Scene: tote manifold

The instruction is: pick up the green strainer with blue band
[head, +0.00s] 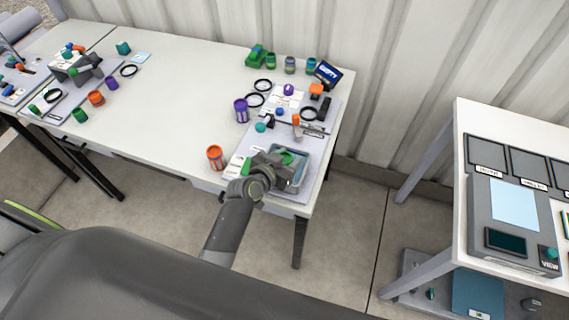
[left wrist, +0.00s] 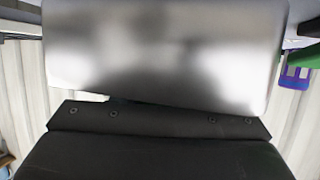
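My left gripper (head: 279,163) reaches over the grey tray (head: 299,179) at the front right corner of the white table. Its fingers are too small and overlapped to tell open from shut. A green piece (head: 289,156) shows at the gripper, over or in the tray; I cannot tell if it is held. I cannot tell which green thing is the strainer. In the left wrist view a blurred grey surface (left wrist: 165,50) hides most things. My right gripper is not in view.
An orange banded cylinder (head: 215,157) and a purple one (head: 241,110) stand left of the tray. Black rings, a tilted dark display (head: 328,73) and small parts crowd behind it. The table's middle (head: 170,105) is clear. A second table (head: 510,130) stands right.

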